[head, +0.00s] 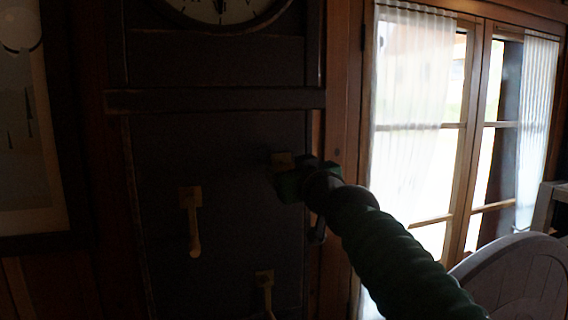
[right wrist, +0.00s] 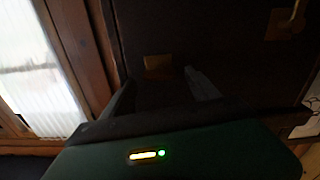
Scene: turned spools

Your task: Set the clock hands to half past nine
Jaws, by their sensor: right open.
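The clock face (head: 215,9) is cut off by the top edge of the head view. Only its lower part shows, and I cannot read the hands. It sits in a tall dark wooden case (head: 220,220) with several brass fittings. One brass lever (head: 193,222) hangs down at the left and another (head: 265,290) is lower down. My right gripper (head: 286,172) is at a third brass fitting (head: 283,158), largely covering it. In the right wrist view its open fingers (right wrist: 160,92) point toward a brass plate (right wrist: 158,66); contact is unclear. My left gripper is out of view.
A curtained window (head: 415,120) is to the right of the case. A pale rounded chair back (head: 515,275) stands at the lower right. A framed picture (head: 35,150) hangs at the left. The room is dim.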

